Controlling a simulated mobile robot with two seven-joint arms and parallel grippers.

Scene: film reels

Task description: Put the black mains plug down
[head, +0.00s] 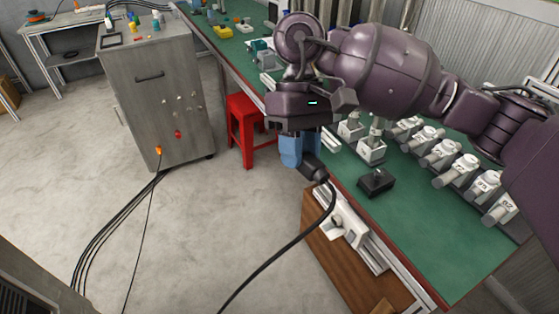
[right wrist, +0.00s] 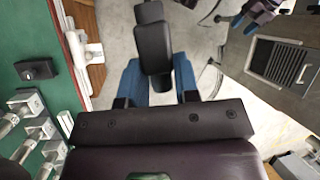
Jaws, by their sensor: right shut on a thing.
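The black mains plug (head: 313,169) is held in my right gripper (head: 300,150), in the air beside the green bench's near edge. Its black cable hangs down and runs to the bottom of the head view. In the right wrist view the plug (right wrist: 154,48) sits between the two blue fingers of the right gripper (right wrist: 154,85), which are shut on it. A purple and blue part at the top right of the right wrist view looks like my left gripper (right wrist: 250,14); its jaws cannot be made out.
The green bench (head: 440,235) carries a small black box (head: 376,181) and a row of numbered white-and-grey fixtures (head: 445,153). A red stool (head: 243,130) and grey cabinet (head: 157,95) stand beyond. Cables lie on the otherwise clear floor (head: 220,215). A wooden shelf (head: 325,245) is below the bench.

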